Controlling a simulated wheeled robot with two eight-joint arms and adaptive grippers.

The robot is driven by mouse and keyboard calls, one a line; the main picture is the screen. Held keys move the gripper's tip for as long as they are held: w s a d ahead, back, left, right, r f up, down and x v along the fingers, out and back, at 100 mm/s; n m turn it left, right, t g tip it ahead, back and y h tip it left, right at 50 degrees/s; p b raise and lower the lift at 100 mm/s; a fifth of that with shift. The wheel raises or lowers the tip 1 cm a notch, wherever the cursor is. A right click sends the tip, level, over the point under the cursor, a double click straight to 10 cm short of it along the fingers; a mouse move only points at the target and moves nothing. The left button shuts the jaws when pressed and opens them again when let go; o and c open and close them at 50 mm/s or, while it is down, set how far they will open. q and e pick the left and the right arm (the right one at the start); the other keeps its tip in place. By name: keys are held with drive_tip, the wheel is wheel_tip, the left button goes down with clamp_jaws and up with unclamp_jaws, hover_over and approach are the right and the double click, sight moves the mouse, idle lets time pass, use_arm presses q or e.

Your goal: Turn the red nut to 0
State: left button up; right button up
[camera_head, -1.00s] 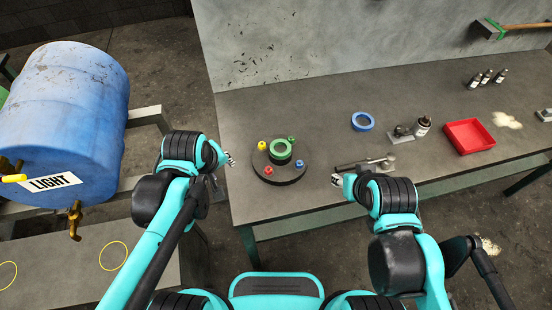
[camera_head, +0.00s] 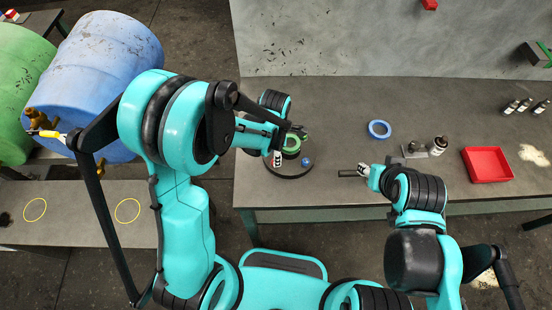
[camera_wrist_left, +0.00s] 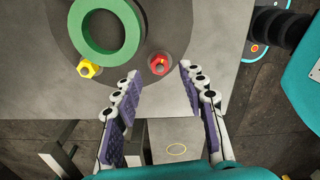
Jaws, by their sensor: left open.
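The red nut (camera_wrist_left: 159,64) sits on a dark round base (camera_wrist_left: 172,22) in the left wrist view. It lies just beyond and between the fingertips of my left gripper (camera_wrist_left: 159,70). The gripper is open, with a finger on each side and no visible contact. A yellow nut (camera_wrist_left: 89,69) is to its left, beside a green ring (camera_wrist_left: 108,30). In the head view my left gripper (camera_head: 283,152) is over the dark base (camera_head: 290,173) and partly hides it. A blue nut (camera_head: 306,161) shows at right. My right gripper (camera_head: 364,171) is near a dark rod; its jaws are unclear.
The dark rod (camera_head: 350,174) lies near the table's front edge. A blue tape roll (camera_head: 379,129), a red tray (camera_head: 487,164) and small bottles (camera_head: 525,105) stand farther right. Blue (camera_head: 107,65) and green (camera_head: 22,75) barrels are at left. The table's middle is mostly clear.

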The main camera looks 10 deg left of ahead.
use_arm(q)
drive_tip(key=shift+f+b, duration=0.3)
drive_tip(key=shift+f, duration=1.45)
clamp_jaws()
